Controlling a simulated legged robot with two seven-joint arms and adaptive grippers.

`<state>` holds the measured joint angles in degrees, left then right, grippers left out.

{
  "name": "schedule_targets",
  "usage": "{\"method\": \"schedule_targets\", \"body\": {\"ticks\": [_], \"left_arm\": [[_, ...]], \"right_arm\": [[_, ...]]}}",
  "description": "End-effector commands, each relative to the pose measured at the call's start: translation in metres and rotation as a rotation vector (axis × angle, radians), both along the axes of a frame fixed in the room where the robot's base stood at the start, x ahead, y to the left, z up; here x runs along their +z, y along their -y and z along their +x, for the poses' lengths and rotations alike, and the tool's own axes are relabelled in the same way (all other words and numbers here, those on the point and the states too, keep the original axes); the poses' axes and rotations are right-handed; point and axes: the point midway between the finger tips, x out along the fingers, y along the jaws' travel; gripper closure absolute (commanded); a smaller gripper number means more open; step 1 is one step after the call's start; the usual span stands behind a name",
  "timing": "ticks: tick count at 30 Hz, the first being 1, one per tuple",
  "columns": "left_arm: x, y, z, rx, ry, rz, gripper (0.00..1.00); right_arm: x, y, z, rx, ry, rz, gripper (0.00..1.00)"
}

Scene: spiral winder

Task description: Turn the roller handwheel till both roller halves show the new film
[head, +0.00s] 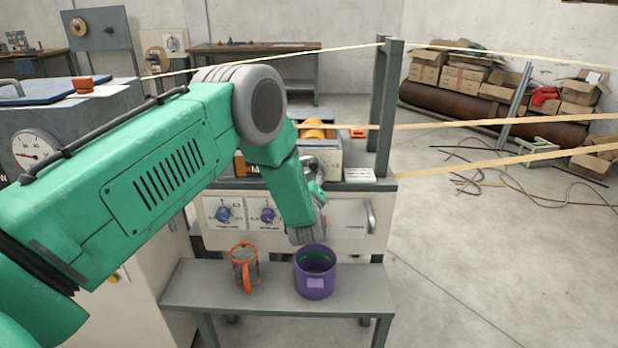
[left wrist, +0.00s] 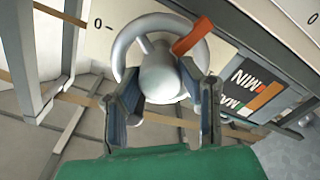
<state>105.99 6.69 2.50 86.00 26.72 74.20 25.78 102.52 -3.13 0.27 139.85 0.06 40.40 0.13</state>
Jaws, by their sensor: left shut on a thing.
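The roller handwheel (left wrist: 121,52) is a grey ring with a thick hub and an orange-red mark at its upper right in the left wrist view. My left gripper (left wrist: 165,84) has its fingers on either side of the hub, shut on the wheel. The roller (head: 316,128) shows as a small orange-yellow piece on top of the machine. My arm hides part of this area, and I cannot tell its two halves apart. My right gripper is not in view.
A bench (head: 200,284) in front of the machine holds a purple bucket (head: 315,282) and an orange-handled jug (head: 244,266). Pale strips (head: 480,122) run right from a grey post (head: 385,105).

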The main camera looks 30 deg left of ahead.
Motion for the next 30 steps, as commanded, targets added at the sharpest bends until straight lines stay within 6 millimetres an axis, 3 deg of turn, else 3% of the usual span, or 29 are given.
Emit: {"method": "schedule_targets", "body": {"ticks": [1, 30], "left_arm": [[-0.0068, 0.0047, -0.0018, -0.009, -0.039, 0.031, 0.96], [-0.008, 0.0016, -0.0023, -0.009, -0.499, 0.791, 0.96]], "right_arm": [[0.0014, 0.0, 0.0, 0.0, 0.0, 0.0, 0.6], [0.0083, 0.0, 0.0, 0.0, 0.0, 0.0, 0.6]]}}
